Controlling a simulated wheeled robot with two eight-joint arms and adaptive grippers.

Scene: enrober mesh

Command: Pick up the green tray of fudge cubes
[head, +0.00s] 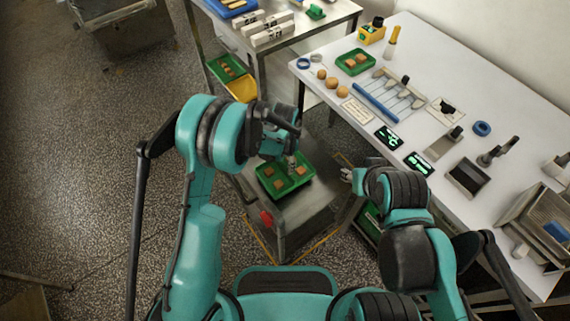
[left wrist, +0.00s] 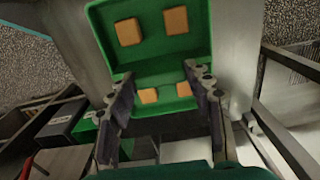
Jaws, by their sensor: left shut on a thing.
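The green tray (head: 272,187) with several tan fudge cubes (head: 302,172) is over the low steel stand, in the middle of the head view. In the left wrist view the tray (left wrist: 150,55) shows a raised ridge across it and cubes on both sides. My left gripper (head: 291,160) reaches down to the tray's far side and is shut on it. In the left wrist view its fingers (left wrist: 165,100) flank the tray's near part. I cannot tell whether the tray is lifted. My right gripper (head: 347,174) is right of the tray, apart from it; its jaw state is unclear.
The steel stand (head: 290,222) has a red button on its front. A white table (head: 440,75) on the right holds another green tray (head: 355,62) with cubes, round pieces and tools. A steel table (head: 335,14) stands behind, with a further green tray (head: 227,68) lower down.

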